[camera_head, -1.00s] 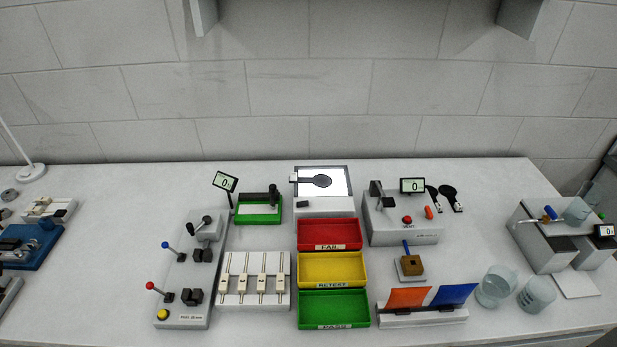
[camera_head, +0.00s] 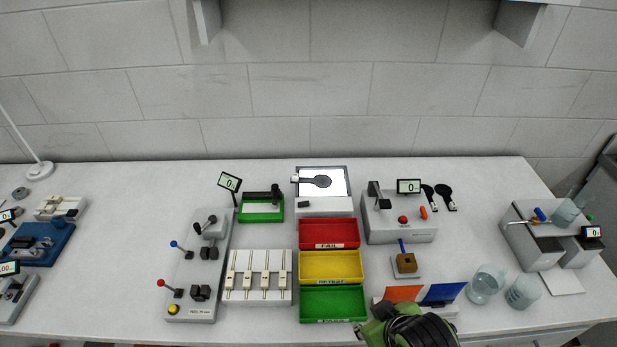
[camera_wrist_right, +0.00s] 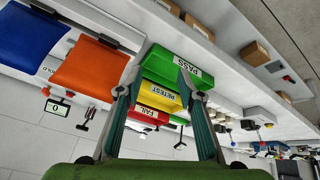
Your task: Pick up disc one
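No object is marked as disc one, so I cannot tell which it is. A dark round shape with a handle (camera_head: 322,181) lies on the lit white plate of the box at the back middle. Two black paddle-shaped pieces (camera_head: 446,197) lie at the back right, beside the grey vent box. A small grey round piece (camera_head: 20,193) is at the far left. My right gripper (camera_head: 383,314) is at the front edge, near the green tray and the orange and blue cards. In the right wrist view its fingers (camera_wrist_right: 161,70) are apart with nothing between them. My left gripper is not in view.
Red FAIL (camera_head: 328,233), yellow RETEST (camera_head: 331,266) and green PASS trays (camera_head: 332,302) stand in a column. The grey vent box (camera_head: 398,226) and a wooden block (camera_head: 406,263) are right of them. Clear beakers (camera_head: 486,284) stand at front right.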

